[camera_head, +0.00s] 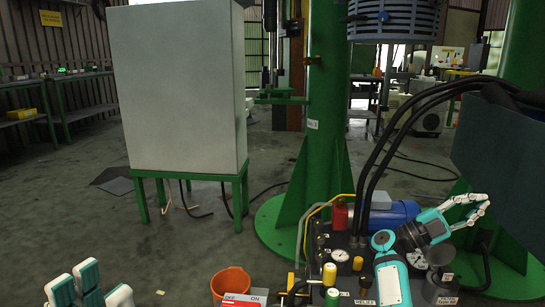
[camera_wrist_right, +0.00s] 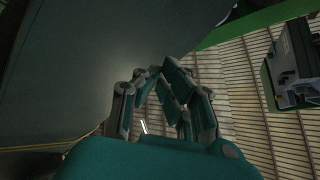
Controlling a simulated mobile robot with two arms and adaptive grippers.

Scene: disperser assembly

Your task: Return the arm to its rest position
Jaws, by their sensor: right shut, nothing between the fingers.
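My right arm comes up from the bottom right in the head view. Its teal and white gripper (camera_head: 478,208) points right, beside the large dark panel (camera_head: 505,150). In the right wrist view the fingers of this gripper (camera_wrist_right: 163,75) come together at the tips, shut with nothing between them. My left gripper (camera_head: 92,290) shows at the bottom left of the head view, fingers pointing up. Its palm is cut off by the frame edge, and how far its fingers are spread is unclear.
A bench with gauges (camera_head: 341,256), valves and black hoses (camera_head: 372,180) lies around my right forearm. A blue motor (camera_head: 393,215) and a green column (camera_head: 325,110) stand behind it. An orange bucket (camera_head: 230,283) is near the front. A grey cabinet (camera_head: 180,90) stands left; the floor before it is mostly clear.

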